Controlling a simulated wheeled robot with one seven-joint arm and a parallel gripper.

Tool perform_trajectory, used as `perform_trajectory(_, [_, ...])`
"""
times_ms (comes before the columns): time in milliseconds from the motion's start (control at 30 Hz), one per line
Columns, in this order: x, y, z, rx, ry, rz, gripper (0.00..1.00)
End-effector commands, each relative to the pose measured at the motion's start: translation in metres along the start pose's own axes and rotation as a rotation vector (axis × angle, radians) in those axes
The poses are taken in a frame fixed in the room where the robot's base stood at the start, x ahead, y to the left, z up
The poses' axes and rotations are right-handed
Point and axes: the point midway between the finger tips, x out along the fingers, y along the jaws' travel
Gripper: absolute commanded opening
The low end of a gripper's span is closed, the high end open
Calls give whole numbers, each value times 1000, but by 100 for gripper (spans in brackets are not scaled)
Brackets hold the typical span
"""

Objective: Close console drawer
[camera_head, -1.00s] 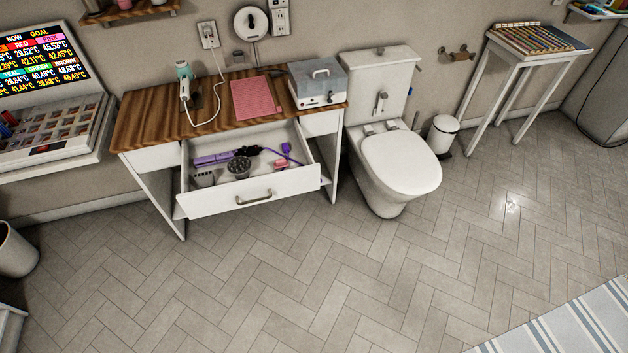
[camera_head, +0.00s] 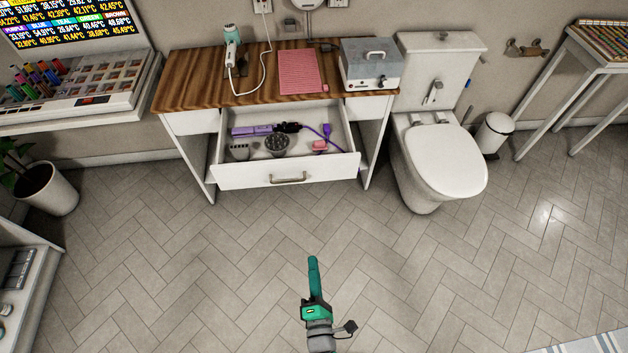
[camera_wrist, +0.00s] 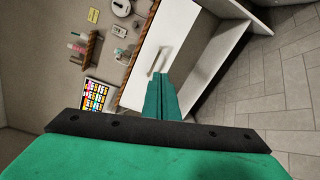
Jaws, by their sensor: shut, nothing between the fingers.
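The console (camera_head: 200,95) has a wooden top and white sides. Its middle drawer (camera_head: 240,177) is pulled out toward me, with a metal bar handle (camera_head: 288,178) on its white front. The drawer holds a purple styling tool (camera_head: 255,131), a round dark attachment (camera_head: 276,144) and a pink item (camera_head: 319,146). My green gripper (camera_head: 313,262) is shut and empty, in front of the drawer and apart from it in the head view. In the wrist view, my gripper (camera_wrist: 162,78) points toward the drawer front, with the handle (camera_wrist: 158,60) just beyond the fingertips.
A toilet (camera_head: 440,160) stands right of the console, with a small bin (camera_head: 494,136) beyond it. A plant pot (camera_head: 47,190) and a shelf unit (camera_head: 30,290) are at the left. The tiled floor before the drawer is clear.

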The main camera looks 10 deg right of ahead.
Motion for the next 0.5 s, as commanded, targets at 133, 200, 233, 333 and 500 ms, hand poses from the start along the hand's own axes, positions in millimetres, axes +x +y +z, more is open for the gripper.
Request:
perform_trajectory(133, [65, -14, 6, -447, -15, 34, 0])
perform_trajectory(200, [92, -18, 10, -644, -23, 43, 0])
perform_trajectory(233, [103, -20, 12, -723, -27, 46, 0])
perform_trajectory(333, [134, -23, 17, -951, -39, 52, 0])
perform_trajectory(500, [166, -25, 25, -1192, -55, 55, 0])
